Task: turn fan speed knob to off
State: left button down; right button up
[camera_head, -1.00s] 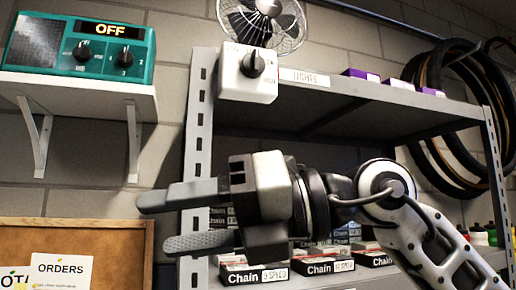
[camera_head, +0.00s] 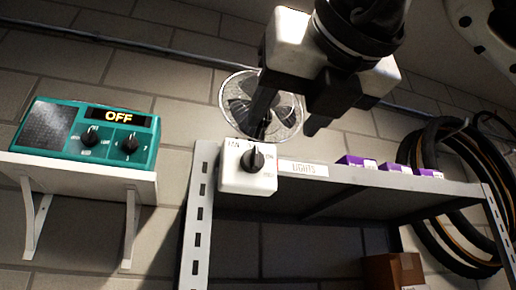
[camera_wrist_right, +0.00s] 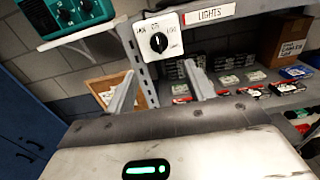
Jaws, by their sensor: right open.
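The fan speed knob (camera_head: 253,160) is a black dial on a white box (camera_head: 247,181) at the left end of the shelf. Small labels ring it, with FAN at its upper left; the dial stands roughly upright, but I cannot tell its exact setting. In the right wrist view the knob (camera_wrist_right: 159,42) shows ahead, above the gap between my fingers. My right gripper (camera_head: 289,127) comes from above, open and empty, with fingers pointing down in front of the fan (camera_head: 233,100). Its fingertips are just above and right of the knob, apart from it. My left gripper is out of view.
A teal box (camera_head: 54,126) with two black knobs and an OFF display sits on a white wall shelf (camera_head: 85,176). Purple boxes (camera_head: 395,167) and a LIGHTS label (camera_head: 304,169) are on the metal shelf (camera_head: 345,180). Tires (camera_head: 436,195) hang at right.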

aim_at(257, 158)
jog(key=p+x, duration=0.3)
jog(key=x, duration=0.7)
jog(key=shift+w+a+f+p, duration=0.1)
jog(key=shift+w+a+p, duration=0.15)
jog(key=shift+w, duration=0.35)
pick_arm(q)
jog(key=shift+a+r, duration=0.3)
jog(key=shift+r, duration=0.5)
